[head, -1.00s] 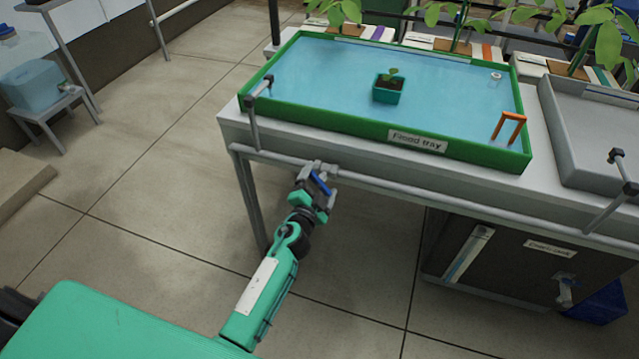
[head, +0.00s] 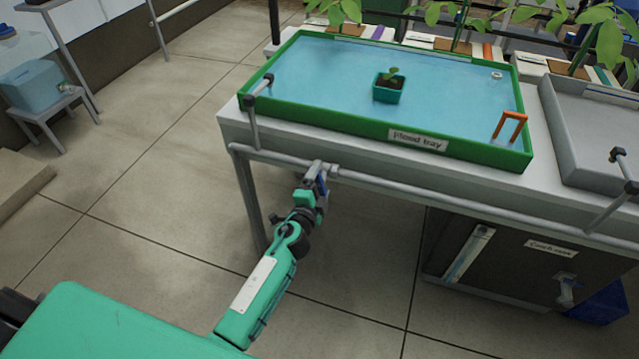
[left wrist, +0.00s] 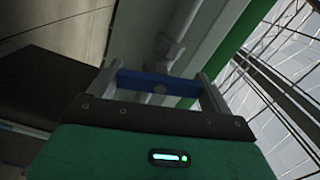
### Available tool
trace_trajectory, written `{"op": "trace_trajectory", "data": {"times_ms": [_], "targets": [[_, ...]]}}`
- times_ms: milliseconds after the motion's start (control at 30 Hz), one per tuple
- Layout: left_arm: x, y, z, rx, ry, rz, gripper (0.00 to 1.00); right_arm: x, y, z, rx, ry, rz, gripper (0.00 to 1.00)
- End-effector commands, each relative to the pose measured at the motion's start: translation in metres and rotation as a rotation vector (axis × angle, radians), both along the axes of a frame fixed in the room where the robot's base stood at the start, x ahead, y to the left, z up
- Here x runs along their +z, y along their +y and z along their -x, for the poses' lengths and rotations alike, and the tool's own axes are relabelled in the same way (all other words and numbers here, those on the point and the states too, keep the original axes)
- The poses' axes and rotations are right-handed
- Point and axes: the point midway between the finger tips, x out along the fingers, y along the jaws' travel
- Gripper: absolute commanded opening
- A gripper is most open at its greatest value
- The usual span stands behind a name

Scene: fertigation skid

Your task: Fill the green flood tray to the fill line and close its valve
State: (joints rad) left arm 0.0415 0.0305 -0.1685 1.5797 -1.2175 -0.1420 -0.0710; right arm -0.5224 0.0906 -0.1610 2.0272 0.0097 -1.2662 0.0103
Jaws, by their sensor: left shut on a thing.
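The green flood tray (head: 455,152) stands on a bench and holds blue water across its whole floor. A teal pot with a seedling (head: 389,88) stands in the water. A small white ring (head: 497,74) shows at the water surface near the far right corner. My left gripper (head: 320,174) is at the pipe below the tray's front edge, shut on a blue valve handle (head: 322,184). The left wrist view shows the blue handle (left wrist: 158,84) lying crosswise between my fingers. I cannot make out the fill line. My right gripper is out of view.
A grey pipe (head: 420,197) runs along the bench front. A grey tray (head: 590,135) stands to the right, with a dark cabinet (head: 520,262) below. An orange hoop (head: 510,127) stands at the green tray's right.

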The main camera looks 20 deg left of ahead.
Motion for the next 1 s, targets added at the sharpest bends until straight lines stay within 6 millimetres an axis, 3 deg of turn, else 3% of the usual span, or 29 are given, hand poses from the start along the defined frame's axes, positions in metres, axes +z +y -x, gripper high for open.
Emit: {"op": "trace_trajectory", "data": {"times_ms": [433, 1000], "targets": [[-0.0012, -0.0004, 0.0005, -0.001, -0.006, -0.232, 0.59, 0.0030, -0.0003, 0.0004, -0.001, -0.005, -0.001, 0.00], [-0.0016, -0.0005, 0.0007, -0.002, -0.006, -0.267, 0.59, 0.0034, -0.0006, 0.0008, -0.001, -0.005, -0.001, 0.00]]}}
